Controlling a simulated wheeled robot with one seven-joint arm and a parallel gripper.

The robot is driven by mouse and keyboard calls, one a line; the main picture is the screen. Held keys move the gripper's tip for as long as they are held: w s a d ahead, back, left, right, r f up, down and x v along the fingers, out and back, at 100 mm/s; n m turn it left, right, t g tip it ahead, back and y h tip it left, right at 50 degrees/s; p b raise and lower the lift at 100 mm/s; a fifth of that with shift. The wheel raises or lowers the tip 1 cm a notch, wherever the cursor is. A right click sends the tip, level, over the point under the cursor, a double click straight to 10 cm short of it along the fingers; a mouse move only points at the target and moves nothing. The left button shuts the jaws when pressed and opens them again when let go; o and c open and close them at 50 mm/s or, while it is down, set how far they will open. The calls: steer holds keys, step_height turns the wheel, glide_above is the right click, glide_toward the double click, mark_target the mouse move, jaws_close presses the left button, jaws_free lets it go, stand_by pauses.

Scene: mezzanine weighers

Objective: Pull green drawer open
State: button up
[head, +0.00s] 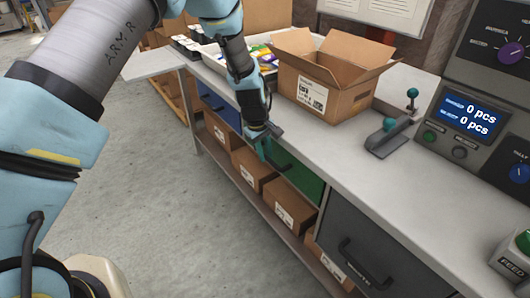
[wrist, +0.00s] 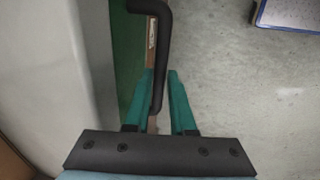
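The green drawer (head: 304,182) sits under the worktop, between a blue drawer and a grey drawer. Its front looks flush with the bench, so it appears shut. Its dark bar handle (head: 282,164) also shows in the wrist view (wrist: 163,45), standing off the green front (wrist: 125,60). My gripper (head: 265,140) is at the handle's far end. In the wrist view its two teal fingers (wrist: 160,75) stand apart, one on each side of the bar. A narrow gap shows beside the bar, so they do not look clamped on it.
The grey drawer (head: 368,250) is nearer, the blue drawer (head: 218,104) farther. An open cardboard box (head: 345,98), a small lever device (head: 390,138) and a scale display (head: 468,118) stand on the worktop (head: 345,145). Cartons (head: 253,168) fill the lower shelf. The floor (head: 150,190) in front is clear.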

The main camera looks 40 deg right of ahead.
jaws_close()
stand_by(1.0)
